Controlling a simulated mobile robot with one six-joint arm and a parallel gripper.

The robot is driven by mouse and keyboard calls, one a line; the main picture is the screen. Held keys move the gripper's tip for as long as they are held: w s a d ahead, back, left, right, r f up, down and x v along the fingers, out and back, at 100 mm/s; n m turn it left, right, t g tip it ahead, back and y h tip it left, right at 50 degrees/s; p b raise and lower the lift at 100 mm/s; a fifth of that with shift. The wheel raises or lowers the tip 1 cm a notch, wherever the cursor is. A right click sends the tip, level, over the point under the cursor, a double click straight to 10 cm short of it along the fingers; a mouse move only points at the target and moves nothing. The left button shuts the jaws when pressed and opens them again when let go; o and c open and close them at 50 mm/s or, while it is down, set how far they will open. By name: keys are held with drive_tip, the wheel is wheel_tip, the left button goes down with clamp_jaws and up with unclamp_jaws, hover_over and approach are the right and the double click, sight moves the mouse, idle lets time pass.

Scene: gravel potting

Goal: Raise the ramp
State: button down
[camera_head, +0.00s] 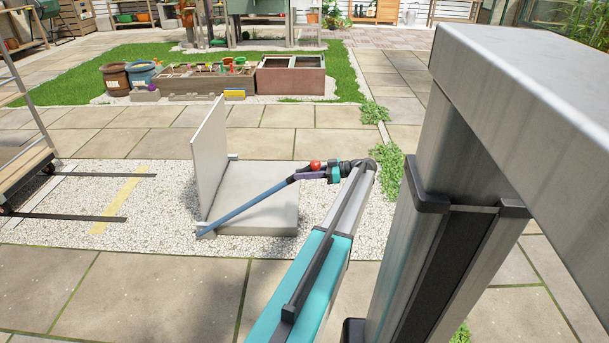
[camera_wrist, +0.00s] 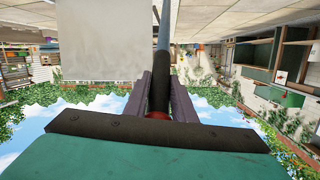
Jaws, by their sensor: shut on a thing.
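The ramp, a pale grey panel (camera_head: 209,158), stands nearly upright at the left edge of a flat grey slab (camera_head: 262,190). A blue-grey lever (camera_head: 245,207) slopes from the foot of the panel up to the right, with a red knob (camera_head: 315,165) at its upper end. My gripper (camera_head: 297,177) is shut on the lever near this knob. In the wrist view, the jaws (camera_wrist: 160,88) close around the lever's dark grip (camera_wrist: 161,72), and the panel (camera_wrist: 103,40) shows to its left. Part of the knob is hidden by the jaws.
White gravel (camera_head: 160,215) surrounds the slab. A wheeled cart (camera_head: 22,165) stands at the left, with dark rails (camera_head: 75,217) and a yellow strip (camera_head: 120,200) on the gravel. Planter boxes (camera_head: 290,78) are at the back. Paving in front is clear.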

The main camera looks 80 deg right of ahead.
drive_tip(key=shift+s+a+f, duration=0.1)
drive_tip(key=shift+s+f, duration=0.25)
drive_tip(key=shift+f, duration=0.1)
drive_tip(key=c, duration=1.5)
unclamp_jaws()
drive_tip(key=shift+s+f, duration=0.1)
drive_tip(key=shift+w+r, duration=0.2)
drive_tip(key=shift+s, duration=0.1)
